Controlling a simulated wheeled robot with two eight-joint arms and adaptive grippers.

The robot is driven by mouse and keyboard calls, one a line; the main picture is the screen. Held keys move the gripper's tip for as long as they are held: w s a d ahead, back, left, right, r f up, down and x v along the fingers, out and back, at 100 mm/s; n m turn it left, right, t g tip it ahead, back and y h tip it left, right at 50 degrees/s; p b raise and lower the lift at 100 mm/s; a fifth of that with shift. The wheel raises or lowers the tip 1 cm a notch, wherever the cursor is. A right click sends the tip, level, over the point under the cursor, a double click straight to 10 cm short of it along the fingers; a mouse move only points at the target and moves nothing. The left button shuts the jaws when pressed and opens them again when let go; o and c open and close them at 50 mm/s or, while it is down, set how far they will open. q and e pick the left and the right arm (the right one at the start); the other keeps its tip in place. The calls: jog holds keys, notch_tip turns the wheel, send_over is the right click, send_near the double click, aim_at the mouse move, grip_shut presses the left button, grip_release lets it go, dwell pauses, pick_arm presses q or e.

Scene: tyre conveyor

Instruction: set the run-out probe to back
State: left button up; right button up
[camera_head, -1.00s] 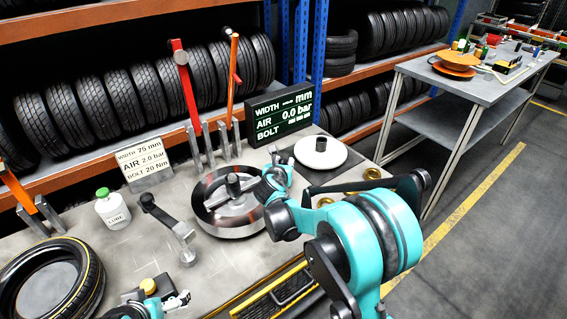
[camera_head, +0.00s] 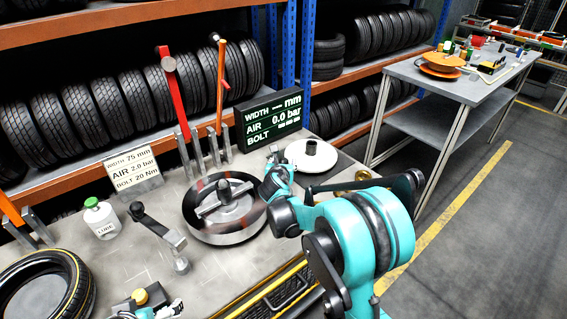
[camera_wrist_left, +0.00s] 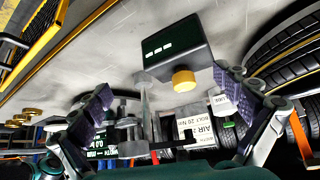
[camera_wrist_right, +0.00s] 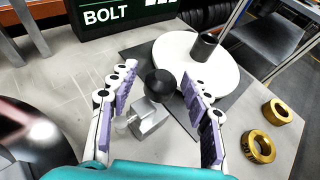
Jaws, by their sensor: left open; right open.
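A small lever with a black ball knob (camera_wrist_right: 158,82) on a grey metal block (camera_wrist_right: 150,119) shows in the right wrist view; it appears to be the run-out probe. My right gripper (camera_wrist_right: 158,70) is open, with its fingers on either side of the knob and no clear contact. In the head view the right gripper (camera_head: 274,165) is beside the wheel (camera_head: 225,232), largely hiding the probe. My left gripper (camera_wrist_left: 163,82) is open and empty, near a dark box with a yellow button (camera_wrist_left: 184,80). Only part of it shows at the head view's bottom edge.
A white disc (camera_wrist_right: 190,60) with a black hub and brass rings (camera_wrist_right: 258,146) lie right of the probe. A dark display (camera_head: 270,120) stands behind. A black-handled lever (camera_head: 160,228), a lube bottle (camera_head: 100,217) and a tyre (camera_head: 80,284) are on the bench's left.

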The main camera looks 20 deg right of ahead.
jog(key=v, duration=1.2)
jog(key=s+a+f+m+g+y, duration=0.1)
jog(key=s+f+m+g+y, duration=0.1)
jog(key=s+m, duration=1.2)
jog(key=s+a+f+m+g+y, duration=0.2)
jog(key=s+f+m+g+y, duration=0.1)
jog(key=s+m, duration=1.1)
jog(key=m, duration=0.3)
jog(key=shift+s+a+y, duration=0.25)
jog(key=shift+y, duration=0.15)
jog(key=shift+f, duration=0.1)
dwell(0.6)
